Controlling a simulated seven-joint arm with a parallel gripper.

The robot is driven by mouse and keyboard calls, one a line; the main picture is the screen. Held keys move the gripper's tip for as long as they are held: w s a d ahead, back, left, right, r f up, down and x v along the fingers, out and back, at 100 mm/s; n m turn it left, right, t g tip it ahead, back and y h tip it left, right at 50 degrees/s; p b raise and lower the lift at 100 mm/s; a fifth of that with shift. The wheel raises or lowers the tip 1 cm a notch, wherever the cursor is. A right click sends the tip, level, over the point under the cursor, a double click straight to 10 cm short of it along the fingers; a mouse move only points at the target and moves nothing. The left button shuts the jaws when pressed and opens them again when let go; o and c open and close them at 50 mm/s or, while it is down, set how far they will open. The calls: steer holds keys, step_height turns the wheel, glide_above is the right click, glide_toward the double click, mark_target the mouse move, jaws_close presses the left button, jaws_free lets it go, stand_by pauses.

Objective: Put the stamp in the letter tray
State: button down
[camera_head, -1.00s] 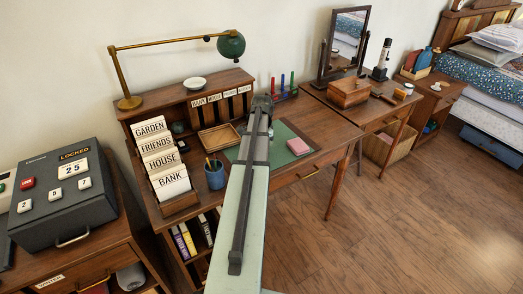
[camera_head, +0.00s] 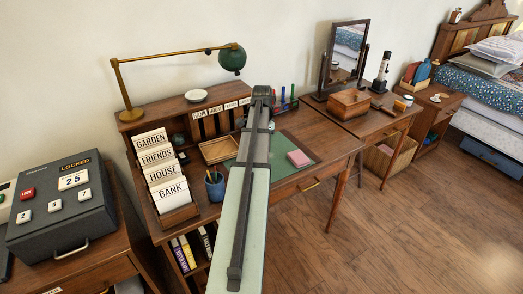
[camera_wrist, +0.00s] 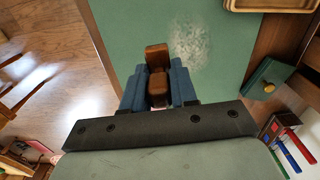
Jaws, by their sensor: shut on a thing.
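The stamp (camera_wrist: 157,60) is a small brown wooden block with a rounded handle. My gripper (camera_wrist: 158,88), with blue fingers, is shut on it in the wrist view. The stamp is above the green desk mat (camera_wrist: 125,30); its height is hard to tell. In the head view my arm hides the stamp and the fingers. The letter tray (camera_head: 217,150) is a shallow, light wooden tray on the desk, left of my arm. Its rim shows at the top right of the wrist view (camera_wrist: 270,7), apart from the stamp.
Letter sorter (camera_head: 163,175), blue pencil cup (camera_head: 214,187) and brass desk lamp (camera_head: 122,85) stand left of my arm. A pink pad (camera_head: 299,158) lies on the mat's right. Coloured pens (camera_head: 284,97) stand behind. A green, brass-knobbed thing (camera_wrist: 268,88) is right of the stamp in the wrist view.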

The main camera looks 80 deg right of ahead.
steer(key=shift+w+r, duration=0.1)
steer(key=shift+r, duration=0.3)
steer(key=w+n, duration=0.2)
steer(key=w, duration=1.1)
steer(key=r+m, duration=0.1)
steer(key=m, duration=0.2)
glide_above(220, 151)
steer(key=shift+m, duration=0.3)
steer(key=shift+a+f, duration=0.15)
steer(key=shift+f, duration=4.7)
steer(key=shift+f, duration=0.1)
steer(key=c, duration=0.9)
jaws_free()
